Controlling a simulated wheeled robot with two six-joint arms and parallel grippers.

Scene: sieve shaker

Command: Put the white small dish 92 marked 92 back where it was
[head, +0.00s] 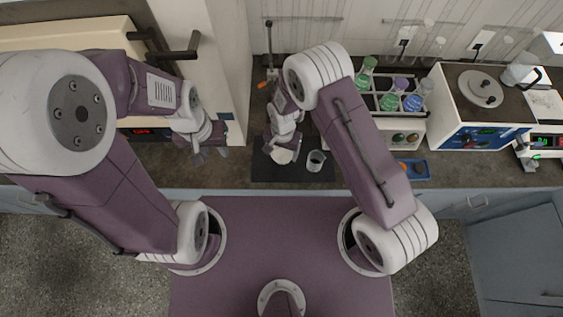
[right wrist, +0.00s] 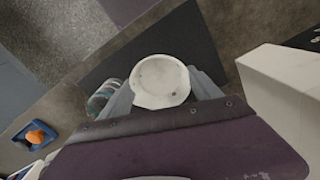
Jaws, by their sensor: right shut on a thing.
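A white small dish (head: 282,156) is over the dark mat (head: 262,174) on the counter. My right gripper (head: 284,147) is shut on it. In the right wrist view the round white dish (right wrist: 160,80) sits between the two grey fingers, its face toward the camera; no number is readable on it. I cannot tell whether it touches the mat or hangs just above it. My left gripper (head: 209,155) is empty, its fingers apart, left of the mat in front of the cabinet with the red display.
A glass beaker (head: 316,160) stands on the mat close to the dish's right. A blue tray (head: 413,169) lies to the right. Behind it a rack (head: 380,101) holds flasks. A blue and white machine (head: 480,105) stands further right.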

